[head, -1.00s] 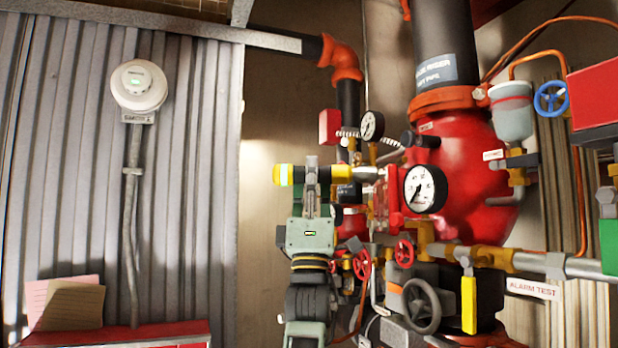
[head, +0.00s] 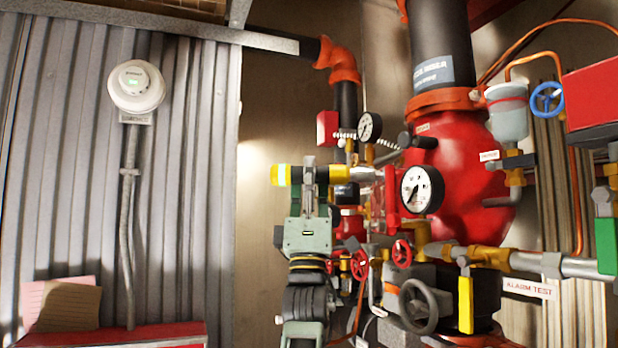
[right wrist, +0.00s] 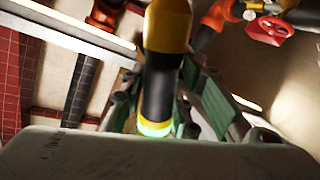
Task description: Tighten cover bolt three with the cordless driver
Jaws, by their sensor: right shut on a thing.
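The cordless driver (head: 338,174) is yellow and black with a glowing yellow-green band at its left end. It lies nearly level, its grey nose pointing right toward the red riser valve (head: 455,165). My right gripper (head: 309,180) comes up from below and is shut around the driver's dark middle. In the right wrist view the driver (right wrist: 166,30) stands between the green fingers (right wrist: 165,95), its glowing band toward the camera. I cannot make out cover bolt three or whether the driver's tip touches anything; that area is crowded and partly hidden. My left gripper is out of view.
A white-faced gauge (head: 422,189), a smaller gauge (head: 369,127), red handwheels (head: 402,253) and a dark handwheel (head: 427,305) crowd the space around the valve. A corrugated wall (head: 70,160) with a round white detector (head: 137,86) is at left. Free room lies left of my right arm.

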